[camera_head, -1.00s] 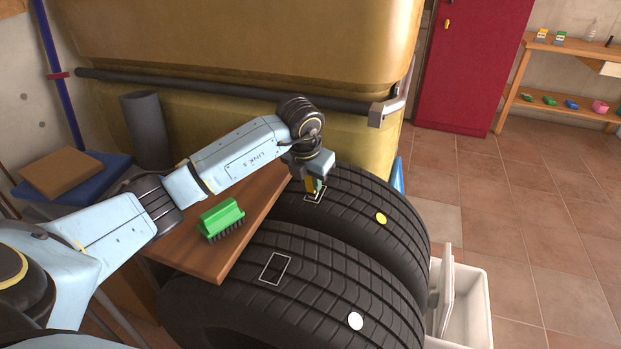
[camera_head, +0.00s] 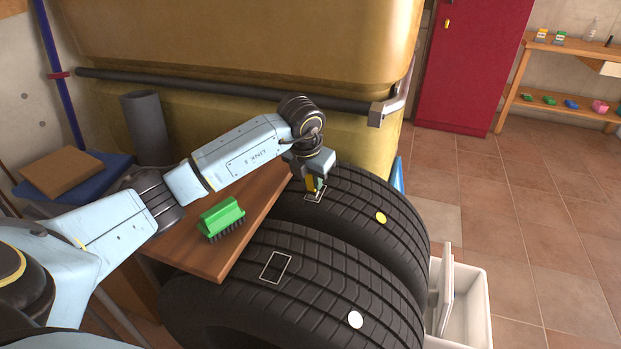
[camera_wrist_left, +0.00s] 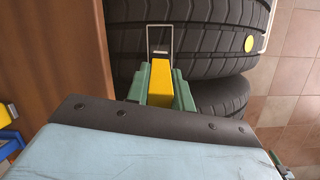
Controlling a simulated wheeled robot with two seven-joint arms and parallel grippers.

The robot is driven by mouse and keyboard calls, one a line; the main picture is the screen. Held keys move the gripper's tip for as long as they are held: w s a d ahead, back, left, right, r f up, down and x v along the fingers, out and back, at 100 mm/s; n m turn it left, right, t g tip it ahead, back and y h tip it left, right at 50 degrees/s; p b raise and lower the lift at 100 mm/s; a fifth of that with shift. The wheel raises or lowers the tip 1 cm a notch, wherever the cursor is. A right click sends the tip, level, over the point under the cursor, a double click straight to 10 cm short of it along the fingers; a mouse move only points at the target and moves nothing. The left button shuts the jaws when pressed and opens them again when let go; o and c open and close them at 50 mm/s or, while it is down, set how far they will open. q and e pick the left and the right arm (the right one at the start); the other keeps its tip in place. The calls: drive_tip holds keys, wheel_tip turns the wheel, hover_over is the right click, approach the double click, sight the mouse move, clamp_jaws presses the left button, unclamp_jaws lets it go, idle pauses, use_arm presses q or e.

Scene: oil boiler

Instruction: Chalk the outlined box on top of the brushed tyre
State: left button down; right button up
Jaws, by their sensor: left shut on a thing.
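My left gripper (camera_head: 314,186) is shut on a yellow chalk (camera_wrist_left: 165,84), which shows between its green fingers in the left wrist view. The chalk points at the white outlined box (camera_wrist_left: 163,40) on top of the far tyre (camera_head: 352,205), the one with the yellow dot (camera_head: 381,218). In the head view this box (camera_head: 316,195) is partly hidden by the gripper. A short pale strip shows inside it in the wrist view. I cannot tell whether the chalk touches the rubber. The near tyre (camera_head: 310,290) has a white dot and an empty outlined box (camera_head: 276,267).
A green brush (camera_head: 222,217) lies bristles down on a wooden board (camera_head: 212,258) left of the tyres. A yellow tank (camera_head: 240,50) with a dark rail (camera_head: 230,95) stands behind. A white bin (camera_head: 470,310) is at the right, with open tiled floor beyond.

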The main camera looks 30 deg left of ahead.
use_arm(q)
drive_tip(key=shift+w, duration=0.4)
drive_tip(key=shift+s+d+p, duration=0.2)
drive_tip(key=shift+s+p, duration=0.5)
drive_tip(key=shift+s, duration=0.45)
drive_tip(key=shift+w+a+b, duration=0.25)
drive_tip(key=shift+w+b, duration=0.3)
drive_tip(key=shift+w, duration=0.6)
drive_tip(key=shift+s+d+p, duration=0.25)
drive_tip(key=shift+s+p, duration=0.4)
drive_tip(key=shift+s, duration=0.5)
drive_tip(key=shift+w+a+b, duration=0.15)
drive_tip(key=shift+w+b, duration=0.1)
drive_tip(key=shift+w, duration=0.35)
drive_tip(key=shift+w+a+b, duration=0.15)
drive_tip(key=shift+w+b, duration=0.1)
drive_tip(key=shift+w, duration=0.3)
drive_tip(key=shift+s+d+r+p, duration=0.1)
drive_tip(key=shift+s+p, duration=0.45)
drive_tip(key=shift+w, duration=0.15)
